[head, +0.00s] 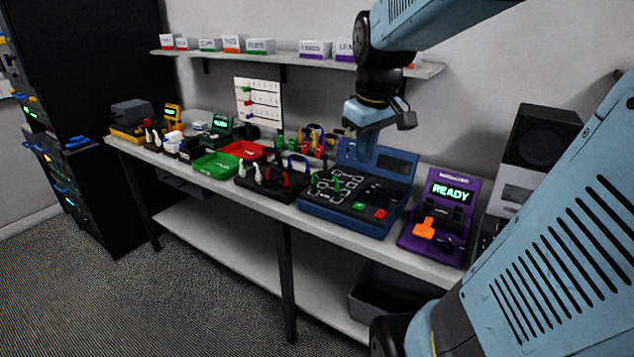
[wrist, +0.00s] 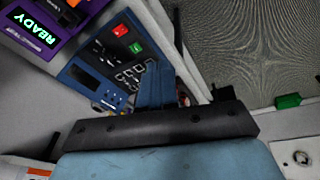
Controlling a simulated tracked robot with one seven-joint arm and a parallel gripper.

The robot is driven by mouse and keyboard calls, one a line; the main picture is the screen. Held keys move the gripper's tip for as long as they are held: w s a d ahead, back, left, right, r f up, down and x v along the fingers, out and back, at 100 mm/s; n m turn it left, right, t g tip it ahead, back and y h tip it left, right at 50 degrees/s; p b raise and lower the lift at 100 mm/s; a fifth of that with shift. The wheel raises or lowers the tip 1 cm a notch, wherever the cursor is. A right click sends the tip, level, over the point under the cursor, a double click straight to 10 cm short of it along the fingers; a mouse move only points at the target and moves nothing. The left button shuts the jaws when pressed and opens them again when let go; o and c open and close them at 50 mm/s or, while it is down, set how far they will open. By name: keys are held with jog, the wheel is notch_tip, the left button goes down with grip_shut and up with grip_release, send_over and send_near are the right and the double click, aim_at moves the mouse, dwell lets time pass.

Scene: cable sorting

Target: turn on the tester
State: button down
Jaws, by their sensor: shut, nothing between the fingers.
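The blue case (head: 322,213), which I take to be the tester, lies open on the bench with a raised blue lid. Its panel carries white-outlined sockets, a green button (head: 359,206) and a red button (head: 380,213). In the wrist view the red button (wrist: 120,30) and green button (wrist: 136,48) show clear of my fingers. The lid's display (wrist: 86,74) looks dark. My gripper (head: 366,158) is shut and empty, above the back of the panel in front of the lid. Its fingers hide part of the panel and lid; I cannot tell the exact height.
A purple unit (head: 410,238) reading READY, with an orange part, stands just right of the blue case. A black case (head: 250,184) with tools, a red tray (head: 243,148) and a green tray (head: 213,168) lie left. A shelf (head: 290,59) runs above the bench.

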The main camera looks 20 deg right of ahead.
jog(key=w+d+f+n+g, duration=0.2)
jog(key=w+d+f, duration=0.1)
jog(key=w+d, duration=0.2)
jog(key=n+g+y, duration=0.1)
jog(key=n, duration=0.1)
send_over(379, 215)
jog(key=w, duration=0.1)
notch_tip(379, 215, down, 4)
jog(key=shift+w+d+f+y, duration=0.1)
jog(key=shift+d+f+y, duration=0.1)
jog(key=shift+d, duration=0.2)
jog(key=shift+w+d+f+y, duration=0.1)
jog(key=shift+d+f, duration=0.05)
jog(key=shift+d, duration=0.25)
jog(key=f, duration=0.4)
jog(key=a+f, duration=0.1)
jog(key=f, duration=0.4)
jog(key=s+f, duration=0.1)
jog(key=f, duration=0.4)
jog(key=shift+s+a, duration=0.1)
jog(key=shift+a, duration=0.1)
jog(key=shift+w+d+r, duration=0.2)
jog(key=shift+w+d, duration=0.25)
jog(key=shift+d, duration=0.1)
jog(key=shift+r, duration=0.1)
